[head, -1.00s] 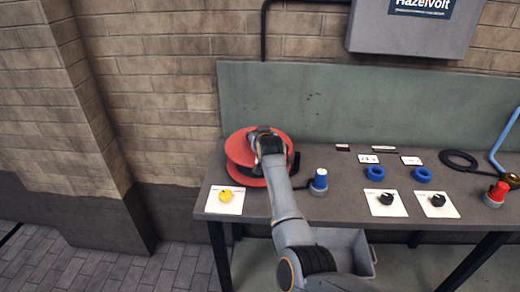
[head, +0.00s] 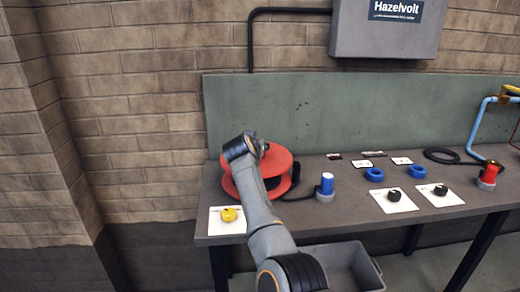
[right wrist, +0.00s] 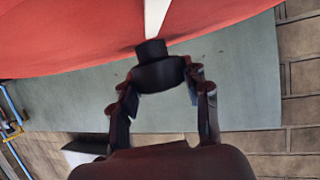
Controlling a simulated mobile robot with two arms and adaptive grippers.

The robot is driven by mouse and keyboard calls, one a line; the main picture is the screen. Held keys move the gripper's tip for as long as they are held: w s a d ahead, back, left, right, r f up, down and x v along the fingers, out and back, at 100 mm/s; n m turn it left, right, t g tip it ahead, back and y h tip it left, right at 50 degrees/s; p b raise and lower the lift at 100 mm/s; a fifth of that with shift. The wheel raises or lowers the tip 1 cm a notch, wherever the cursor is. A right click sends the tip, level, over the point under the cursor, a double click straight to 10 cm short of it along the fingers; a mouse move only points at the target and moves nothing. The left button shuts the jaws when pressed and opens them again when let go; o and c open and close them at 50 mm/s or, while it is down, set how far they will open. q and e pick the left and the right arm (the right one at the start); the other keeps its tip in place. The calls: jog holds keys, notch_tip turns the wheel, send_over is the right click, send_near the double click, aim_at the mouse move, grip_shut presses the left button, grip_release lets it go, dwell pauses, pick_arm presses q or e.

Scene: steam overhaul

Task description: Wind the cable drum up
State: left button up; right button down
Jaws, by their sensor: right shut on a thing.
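There the right gripper (right wrist: 160,88) is shut on a dark handle knob (right wrist: 151,49) standing against the drum. My left gripper is not in view.
A yellow knob (head: 229,214) on a white plate sits left front on the bench (head: 325,215). A blue-topped connector (head: 326,186) stands close right of the drum. Blue rings, black knobs and a red valve lie farther right. A grey bin (head: 350,265) is below.

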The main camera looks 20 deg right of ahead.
dwell(0.3)
jog(key=c, duration=1)
grip_release()
jog(key=shift+c, duration=0.2)
jog(key=o, duration=0.4)
jog(key=shift+w, duration=0.1)
notch_tip(320, 180, up, 10)
jog(key=shift+f, duration=0.1)
